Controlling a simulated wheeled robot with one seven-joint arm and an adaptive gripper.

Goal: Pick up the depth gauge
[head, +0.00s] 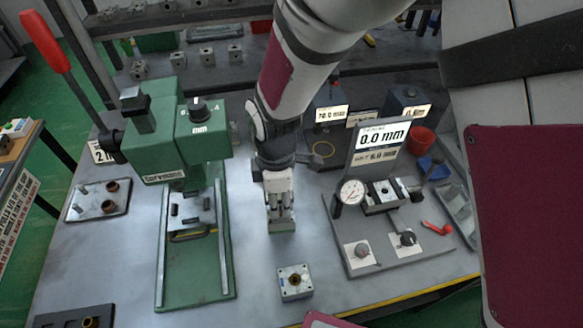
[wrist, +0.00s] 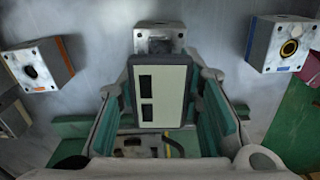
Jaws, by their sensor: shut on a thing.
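My gripper (head: 281,208) points down over the middle of the bench, between the green press and the gauge stand. In the wrist view its green-padded fingers stand on both sides of a device with a pale face and two dark windows (wrist: 161,95), which looks like the depth gauge. The gripper is shut on it. The gauge's lower end is hidden in the wrist view. In the head view a small grey-green part (head: 283,226) shows at the fingertips. I cannot tell whether it touches the bench.
A metal block (head: 294,282) sits just in front of my gripper. The green press (head: 200,250) stands left, and the gauge stand (head: 345,255) with dial and display stands right. Blocks also show in the wrist view, at left (wrist: 38,66) and right (wrist: 280,43).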

